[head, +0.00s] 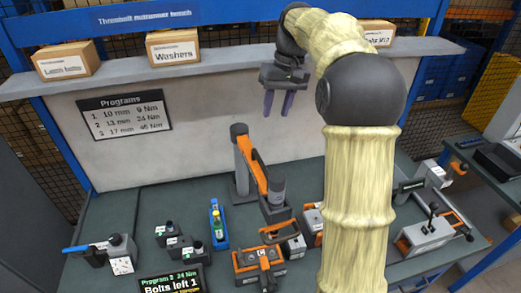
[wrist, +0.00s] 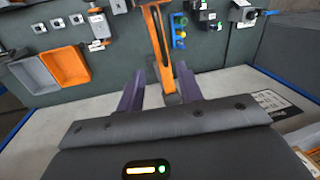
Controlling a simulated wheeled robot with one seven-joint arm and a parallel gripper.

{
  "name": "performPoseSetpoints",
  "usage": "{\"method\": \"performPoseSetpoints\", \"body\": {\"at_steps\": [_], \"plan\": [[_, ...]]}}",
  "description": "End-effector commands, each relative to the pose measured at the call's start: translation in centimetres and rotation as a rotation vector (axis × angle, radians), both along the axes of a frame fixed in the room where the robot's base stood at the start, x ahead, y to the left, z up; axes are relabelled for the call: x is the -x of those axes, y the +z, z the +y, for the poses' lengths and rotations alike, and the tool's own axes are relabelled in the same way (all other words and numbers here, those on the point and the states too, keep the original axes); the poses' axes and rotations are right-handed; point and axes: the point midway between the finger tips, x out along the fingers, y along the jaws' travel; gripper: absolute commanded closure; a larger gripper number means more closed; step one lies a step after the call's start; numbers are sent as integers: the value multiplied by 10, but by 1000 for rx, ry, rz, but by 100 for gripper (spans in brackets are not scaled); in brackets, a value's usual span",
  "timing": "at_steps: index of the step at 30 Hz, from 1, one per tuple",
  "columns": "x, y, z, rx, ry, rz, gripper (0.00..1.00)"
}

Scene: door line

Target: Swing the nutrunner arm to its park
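The nutrunner arm (head: 256,168) is an orange link on a grey post at the back of the bench. It reaches forward and right to a grey cylindrical end (head: 274,192) near an orange-trimmed fixture. In the wrist view the orange nutrunner arm (wrist: 158,45) shows beyond and between my fingers. My gripper (head: 279,103) points down, high in front of the back panel, above and apart from the nutrunner arm. Its two purple fingers are spread with nothing between them; they also show in the wrist view (wrist: 159,92). I cannot make out a marked park place.
A shelf (head: 225,46) with labelled boxes runs behind my gripper. Several fixtures stand on the bench, including an orange-handled one (head: 258,264). A blue tray with small bottles (head: 218,228) stands left of the nutrunner arm. The display (head: 170,283) reads "Bolts left 1".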

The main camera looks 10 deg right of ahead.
Motion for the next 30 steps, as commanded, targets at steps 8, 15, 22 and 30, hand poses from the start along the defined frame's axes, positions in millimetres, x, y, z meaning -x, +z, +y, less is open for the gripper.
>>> {"method": "performPoseSetpoints", "body": {"at_steps": [8, 15, 22, 30], "plan": [[0, 0, 1, 0, 2, 0, 64], [0, -2, 2, 0, 3, 1, 64], [1, -24, 7, -1, 5, 4, 64], [2, -67, 13, 0, 0, 5, 64]]}}
